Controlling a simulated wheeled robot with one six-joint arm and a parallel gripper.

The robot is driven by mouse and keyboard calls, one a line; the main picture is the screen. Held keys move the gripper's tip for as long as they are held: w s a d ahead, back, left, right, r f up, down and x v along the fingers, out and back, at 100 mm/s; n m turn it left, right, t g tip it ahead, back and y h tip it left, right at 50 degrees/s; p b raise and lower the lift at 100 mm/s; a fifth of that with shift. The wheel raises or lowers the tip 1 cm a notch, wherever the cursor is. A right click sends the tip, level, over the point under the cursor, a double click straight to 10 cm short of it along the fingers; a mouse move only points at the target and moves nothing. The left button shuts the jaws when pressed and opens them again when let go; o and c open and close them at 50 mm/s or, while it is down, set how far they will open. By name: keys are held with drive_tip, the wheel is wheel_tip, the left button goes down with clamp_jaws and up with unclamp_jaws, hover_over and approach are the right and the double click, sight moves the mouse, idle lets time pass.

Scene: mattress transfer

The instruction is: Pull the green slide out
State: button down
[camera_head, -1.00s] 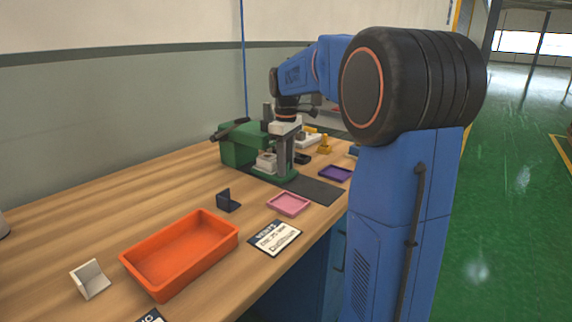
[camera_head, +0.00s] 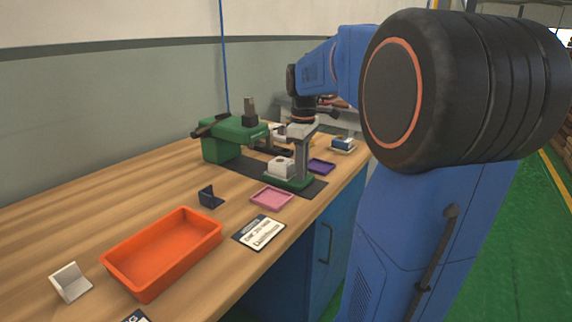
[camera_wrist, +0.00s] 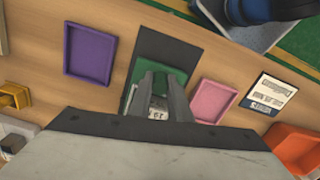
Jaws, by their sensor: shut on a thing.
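The green slide (camera_head: 285,182) lies on a dark mat in the head view, pulled clear of the front of the green press (camera_head: 232,137). It carries a pale block (camera_head: 280,167). My gripper (camera_head: 299,174) reaches down at the slide's right end and is shut on it. In the wrist view, the fingers of my gripper (camera_wrist: 160,82) close over the green slide (camera_wrist: 174,76), with part of the pale block showing between them. The exact contact is hidden by the fingers.
A pink tray (camera_head: 271,197) lies in front of the slide and a purple tray (camera_head: 321,166) behind it. An orange bin (camera_head: 163,252) and a label card (camera_head: 259,232) are nearer. Bare dark mat (camera_wrist: 160,48) extends beyond the slide in the wrist view.

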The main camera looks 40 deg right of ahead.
drive_tip(key=shift+s+d, duration=0.25)
drive_tip(key=shift+s, duration=0.45)
drive_tip(key=c, duration=1.6)
unclamp_jaws()
drive_tip(key=shift+s+d, duration=0.1)
drive_tip(key=shift+c, duration=0.2)
drive_tip(key=shift+r, duration=0.1)
wheel_tip(320, 180, up, 17)
